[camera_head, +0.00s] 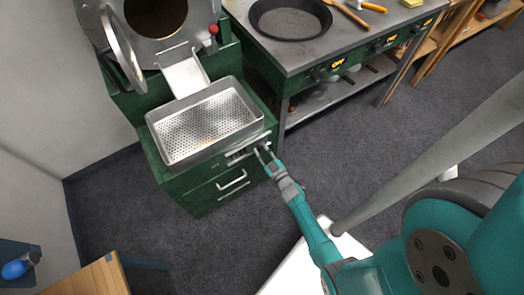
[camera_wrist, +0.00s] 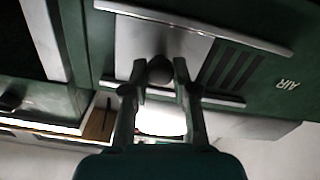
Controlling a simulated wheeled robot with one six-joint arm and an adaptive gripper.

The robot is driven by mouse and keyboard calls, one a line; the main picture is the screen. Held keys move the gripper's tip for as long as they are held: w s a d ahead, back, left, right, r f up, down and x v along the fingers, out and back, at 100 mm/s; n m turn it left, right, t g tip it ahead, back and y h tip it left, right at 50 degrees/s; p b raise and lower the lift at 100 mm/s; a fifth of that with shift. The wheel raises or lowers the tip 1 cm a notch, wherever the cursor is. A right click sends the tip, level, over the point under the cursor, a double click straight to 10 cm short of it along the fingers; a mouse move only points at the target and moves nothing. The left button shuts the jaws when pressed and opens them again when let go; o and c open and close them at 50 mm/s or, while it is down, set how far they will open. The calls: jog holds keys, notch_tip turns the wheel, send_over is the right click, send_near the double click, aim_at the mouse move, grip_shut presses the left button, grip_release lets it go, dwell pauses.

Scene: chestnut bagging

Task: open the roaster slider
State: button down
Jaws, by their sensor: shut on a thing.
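The roaster (camera_head: 205,194) is a green cabinet at the left of the head view. Its slider is a silver plate (camera_wrist: 190,47) between two metal rails in the wrist view, with a dark round knob (camera_wrist: 160,70). Several dark slots (camera_wrist: 233,69) show to the right of the plate, near the label AIR. My gripper (camera_wrist: 159,78) is shut on the slider knob, one finger on each side. In the head view my gripper (camera_head: 263,153) is at the upper right of the cabinet front, and its fingers hide part of the slider.
A perforated metal tray (camera_head: 208,125) sits on top of the cabinet, just above the slider. A drawer handle (camera_head: 232,180) is below it. A steel table (camera_head: 285,52) with a black pan (camera_head: 290,18) stands at right. Grey floor (camera_head: 340,150) is clear between.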

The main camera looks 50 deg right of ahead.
jog(key=c, duration=0.9)
grip_release()
jog(key=shift+d, duration=0.1)
jog(key=v, duration=1.2)
